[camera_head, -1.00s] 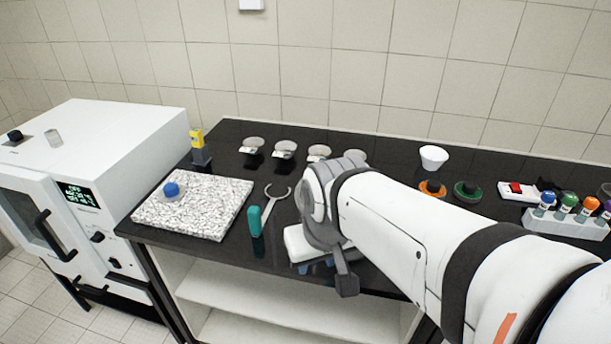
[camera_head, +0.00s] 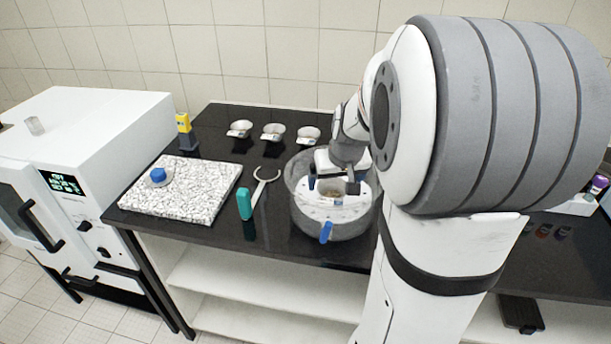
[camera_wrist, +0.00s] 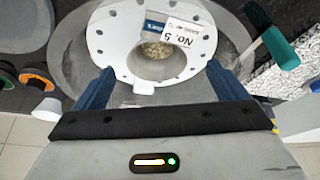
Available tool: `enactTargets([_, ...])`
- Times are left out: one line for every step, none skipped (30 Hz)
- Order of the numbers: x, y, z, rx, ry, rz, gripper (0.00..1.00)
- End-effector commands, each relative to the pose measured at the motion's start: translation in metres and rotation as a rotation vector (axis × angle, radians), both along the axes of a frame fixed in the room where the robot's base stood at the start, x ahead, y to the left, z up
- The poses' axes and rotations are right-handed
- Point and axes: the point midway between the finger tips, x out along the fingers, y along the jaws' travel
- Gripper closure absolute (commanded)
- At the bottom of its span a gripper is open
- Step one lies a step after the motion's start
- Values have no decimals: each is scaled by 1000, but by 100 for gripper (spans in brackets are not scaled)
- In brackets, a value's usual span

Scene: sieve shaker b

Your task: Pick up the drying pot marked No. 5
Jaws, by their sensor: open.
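The drying pot (camera_wrist: 152,71) is a small white dish with brown grains inside and a tag reading "No. 5". It sits on a white plate with holes (camera_wrist: 103,35), inside a grey see-through bowl (camera_wrist: 68,68). The head view also shows the pot (camera_head: 337,190) and the bowl (camera_head: 300,217). My gripper (camera_wrist: 158,74) is open, its blue fingers apart on the left and right of the pot. Whether they touch it I cannot tell. In the head view my gripper (camera_head: 332,186) is low over the bowl, coming from behind.
Teal-handled tongs (camera_head: 245,204) lie just left of the bowl. A speckled slab (camera_head: 185,205) with a blue-topped item (camera_head: 158,175) is farther left. Several labelled dishes (camera_head: 273,131) stand behind. A white oven (camera_head: 100,140) is at far left. My arm hides much of the right.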

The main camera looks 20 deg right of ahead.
Motion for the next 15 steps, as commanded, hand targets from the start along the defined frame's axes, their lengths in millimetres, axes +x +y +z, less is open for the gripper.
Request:
enactTargets([2,0,-6,1,3,0,7])
enactTargets([3,-1,-9,2,4,0,7])
enactTargets([5,-1,-12,1,3,0,7])
enactTargets([6,-1,-15,1,3,0,7])
enactTargets([7,-2,-17,1,3,0,7])
enactTargets([9,-3,-19,1,3,0,7])
enactTargets([10,-4,-22,1,3,0,7])
enactTargets([12,-5,-25,2,4,0,7])
enactTargets([14,-6,-29,1,5,-1,7])
enactTargets([16,-8,-33,1,5,-1,7])
enactTargets([18,-9,-36,2,5,0,7])
enactTargets([21,-10,-41,1,5,-1,7])
enactTargets([22,-10,-45,2,5,-1,7])
enactTargets([24,-10,-49,2,5,-1,7])
enactTargets([25,-11,-52,2,4,0,7])
